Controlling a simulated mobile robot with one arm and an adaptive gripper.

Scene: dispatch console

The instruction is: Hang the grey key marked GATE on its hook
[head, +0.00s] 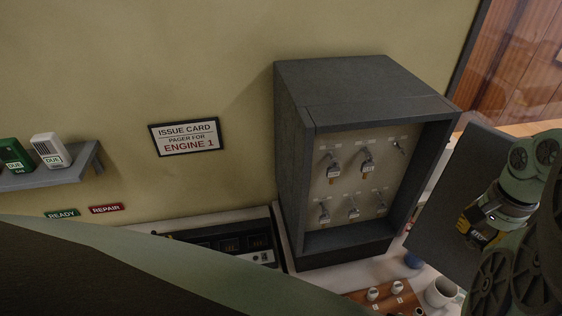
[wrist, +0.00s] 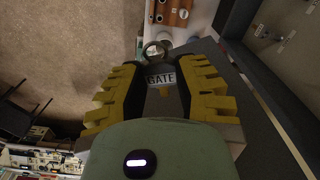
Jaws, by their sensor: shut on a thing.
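The grey key marked GATE (wrist: 161,79) is between the yellow-padded fingers of my gripper (wrist: 158,93) in the wrist view. Its tag faces the camera, and its ring stands out beyond the fingertips. My gripper is shut on it. In the head view my gripper (head: 472,230) is at the right, in front of the dark open door and outside the key cabinet (head: 292,130); I cannot make out the key there. The cabinet's pale back board has two rows of hooks. Several keys hang on them, and the upper right hook (head: 399,147) looks bare.
The cabinet's dark door (head: 450,195) stands open at the right. A shelf (head: 60,174) with pagers is on the left wall.

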